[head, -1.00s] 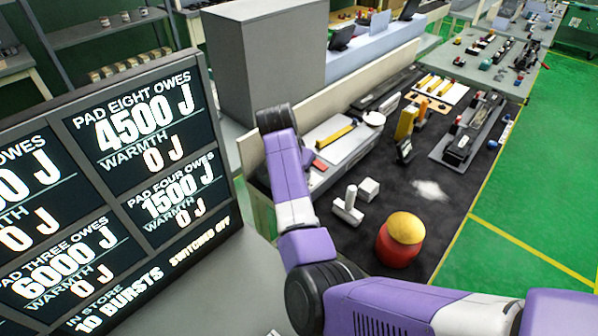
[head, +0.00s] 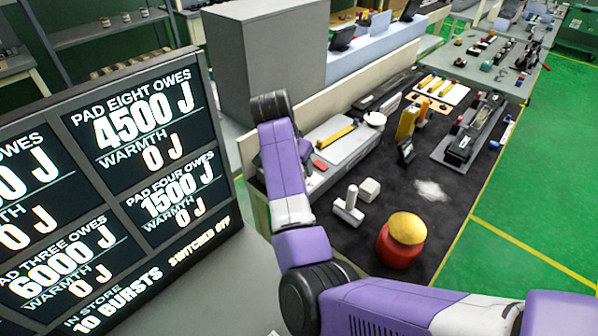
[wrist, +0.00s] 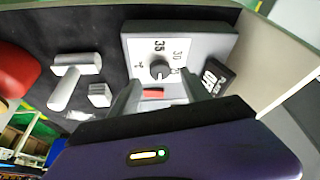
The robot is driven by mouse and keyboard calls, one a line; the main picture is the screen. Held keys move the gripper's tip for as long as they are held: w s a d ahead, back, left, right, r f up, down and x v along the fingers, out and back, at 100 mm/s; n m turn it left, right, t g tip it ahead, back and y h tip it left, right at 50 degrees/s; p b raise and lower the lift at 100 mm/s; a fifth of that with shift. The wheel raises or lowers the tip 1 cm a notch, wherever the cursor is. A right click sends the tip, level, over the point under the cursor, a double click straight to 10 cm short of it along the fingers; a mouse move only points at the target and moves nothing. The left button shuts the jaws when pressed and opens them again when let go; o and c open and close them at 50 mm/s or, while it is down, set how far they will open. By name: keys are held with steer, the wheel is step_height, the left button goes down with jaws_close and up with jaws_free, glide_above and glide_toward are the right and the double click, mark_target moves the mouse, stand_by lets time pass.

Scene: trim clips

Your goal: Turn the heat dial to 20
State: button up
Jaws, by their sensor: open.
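The heat dial (wrist: 159,69) is a dark round knob on a pale plate on a grey box (wrist: 205,42) in the wrist view. The numbers 35 and 30 are legible around it; another is partly hidden. Which number the dial points to is too small to tell. A red block or button (wrist: 153,93) sits just below the dial. My gripper (wrist: 158,88) is open, its two grey fingers apart on either side of the red piece, below the knob in the picture. Nothing shows between the fingers but the red piece and box behind.
A small black sign reading OFF (wrist: 213,78) stands right of the dial. White blocks (wrist: 75,82) and a red round body (wrist: 12,70) lie to the left. The large screen (head: 145,140) reads "switched off". A pale wall (head: 300,118) edges the dark bench top (head: 400,240).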

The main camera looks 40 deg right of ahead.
steer(key=shift+v, duration=2)
